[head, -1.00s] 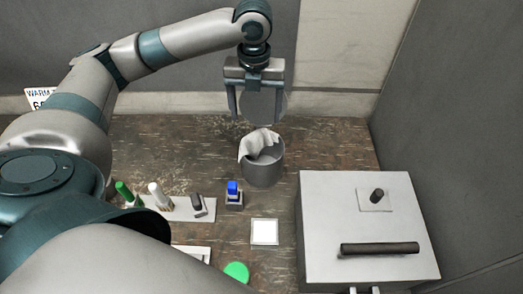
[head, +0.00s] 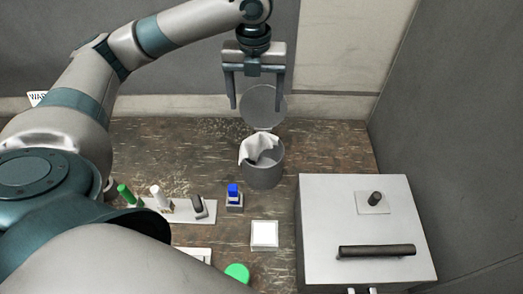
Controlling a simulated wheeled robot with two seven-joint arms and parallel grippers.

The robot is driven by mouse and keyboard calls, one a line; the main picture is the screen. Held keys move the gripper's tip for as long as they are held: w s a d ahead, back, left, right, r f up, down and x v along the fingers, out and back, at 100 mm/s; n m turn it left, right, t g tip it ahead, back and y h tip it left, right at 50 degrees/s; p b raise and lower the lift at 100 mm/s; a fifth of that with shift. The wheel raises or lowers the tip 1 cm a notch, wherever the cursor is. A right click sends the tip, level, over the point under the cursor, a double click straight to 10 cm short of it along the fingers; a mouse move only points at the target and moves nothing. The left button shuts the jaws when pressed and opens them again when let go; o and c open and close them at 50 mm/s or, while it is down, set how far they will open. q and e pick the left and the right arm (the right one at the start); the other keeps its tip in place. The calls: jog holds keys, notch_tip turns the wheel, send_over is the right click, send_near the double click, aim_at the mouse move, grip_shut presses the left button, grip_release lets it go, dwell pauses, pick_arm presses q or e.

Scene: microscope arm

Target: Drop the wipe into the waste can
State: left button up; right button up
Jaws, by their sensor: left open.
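The white wipe (head: 258,147) lies crumpled in the mouth of the grey waste can (head: 264,176), draped over its left rim. The can stands upright at the back of the bench, with its round lid (head: 263,104) raised behind it. My left gripper (head: 256,103) is open and empty above and behind the can, its two fingers on either side of the raised lid in the picture. The fingers are apart from the wipe. My right gripper is not in view.
A large white box (head: 320,225) with a dark handle fills the right side. A blue-capped bottle (head: 234,194), a white square tile (head: 264,234), a green disc (head: 237,272) and a strip with small tubes (head: 185,212) lie in front of the can.

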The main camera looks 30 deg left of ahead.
pick_arm(q)
notch_tip(320, 180, up, 17)
jog(key=b, duration=0.2)
jog(key=shift+r+b, duration=0.2)
jog(key=shift+b, duration=0.15)
dwell(0.7)
jog(key=shift+s+f, duration=0.1)
dwell(0.9)
